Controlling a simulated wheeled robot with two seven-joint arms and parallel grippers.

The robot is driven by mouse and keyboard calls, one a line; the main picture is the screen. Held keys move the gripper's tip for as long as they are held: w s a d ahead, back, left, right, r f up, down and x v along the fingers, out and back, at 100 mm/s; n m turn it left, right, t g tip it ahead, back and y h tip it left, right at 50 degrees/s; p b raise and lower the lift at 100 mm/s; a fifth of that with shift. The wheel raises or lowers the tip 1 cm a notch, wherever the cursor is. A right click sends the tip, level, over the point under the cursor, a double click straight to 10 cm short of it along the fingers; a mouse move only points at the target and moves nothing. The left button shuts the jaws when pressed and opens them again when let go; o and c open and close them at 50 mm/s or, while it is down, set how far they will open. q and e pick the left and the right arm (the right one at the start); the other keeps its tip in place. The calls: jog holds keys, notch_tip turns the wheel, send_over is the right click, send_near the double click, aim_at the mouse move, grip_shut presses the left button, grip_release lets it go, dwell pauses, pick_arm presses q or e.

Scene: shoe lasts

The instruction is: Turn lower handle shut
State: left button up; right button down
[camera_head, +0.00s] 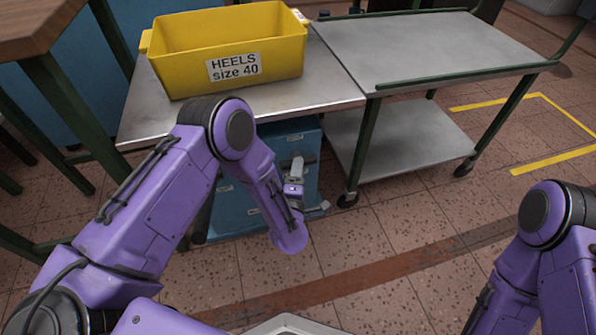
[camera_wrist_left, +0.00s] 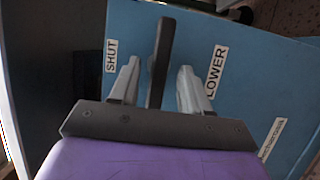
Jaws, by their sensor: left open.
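The lower handle (camera_wrist_left: 164,40) is a dark bar on a blue panel (camera_wrist_left: 262,75) in the left wrist view. A SHUT label (camera_wrist_left: 111,56) is to its left and a LOWER label (camera_wrist_left: 216,71) to its right. My left gripper (camera_wrist_left: 157,78) is open, with one finger on each side of the handle; I cannot tell whether either finger touches it. In the head view my left gripper (camera_head: 294,176) is in front of the blue cabinet (camera_head: 235,212) under the bench, and I cannot make out the handle there. My right arm shows at the right edge; its gripper is out of view.
A yellow bin (camera_head: 190,70) labelled HEELS size 40 stands on the metal bench (camera_head: 330,90) above the cabinet. A two-level trolley (camera_head: 440,50) with green rails stands to the right. The tiled floor in front is clear.

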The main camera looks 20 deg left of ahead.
pick_arm(q)
jog(key=shift+w+a, duration=0.1)
jog(key=shift+w, duration=0.35)
grip_shut()
